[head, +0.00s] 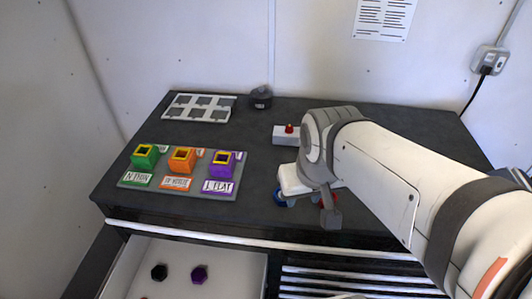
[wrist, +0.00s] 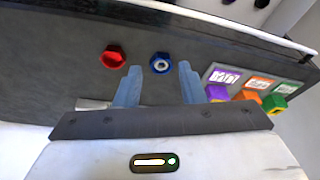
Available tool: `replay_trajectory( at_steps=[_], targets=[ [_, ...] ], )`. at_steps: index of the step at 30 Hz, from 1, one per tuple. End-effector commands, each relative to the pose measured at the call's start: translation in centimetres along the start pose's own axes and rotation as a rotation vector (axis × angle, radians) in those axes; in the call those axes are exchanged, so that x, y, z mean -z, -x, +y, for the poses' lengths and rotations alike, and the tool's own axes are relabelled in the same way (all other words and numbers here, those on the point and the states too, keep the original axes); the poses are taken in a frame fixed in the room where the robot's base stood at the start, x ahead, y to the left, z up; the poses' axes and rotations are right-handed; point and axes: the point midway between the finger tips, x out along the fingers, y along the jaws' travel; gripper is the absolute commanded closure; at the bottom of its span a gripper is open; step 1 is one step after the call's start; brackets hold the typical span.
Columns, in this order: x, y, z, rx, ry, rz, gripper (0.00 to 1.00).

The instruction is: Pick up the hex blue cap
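The hex blue cap (wrist: 160,62), with a pale round centre, rests on the dark table top. In the wrist view it lies just beyond the fingertips, roughly centred between them. In the head view only a bit of the blue cap (head: 278,197) shows, mostly hidden by my gripper. My gripper (wrist: 160,70) is open, its two blue-grey fingers wide apart with nothing between them. In the head view my gripper (head: 299,200) is low over the table near its front edge.
A red hex cap (wrist: 113,57) lies beside the blue one. Green (head: 145,157), orange (head: 182,160) and purple (head: 223,164) blocks stand on a labelled board. A red-button box (head: 287,135) is behind my gripper. An open drawer (head: 228,262) holds black and purple caps.

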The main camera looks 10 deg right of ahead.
Motion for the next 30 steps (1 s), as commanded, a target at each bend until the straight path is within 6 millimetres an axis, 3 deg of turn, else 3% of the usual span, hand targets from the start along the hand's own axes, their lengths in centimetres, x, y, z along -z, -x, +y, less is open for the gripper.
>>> replay_trajectory(
  at_steps=[2,8,15,22,30],
  targets=[
    [0.0,0.0,0.0,0.0,0.0,0.0,0.63],
    [1.1,-0.8,0.0,0.001,0.023,-0.028,0.46],
    [6.2,-5.1,0.4,0.01,0.131,-0.144,0.27],
    [10.4,-10.1,0.4,0.031,0.236,-0.243,0.26],
    [11.7,-12.9,0.4,0.043,0.281,-0.283,0.26]
  ],
)
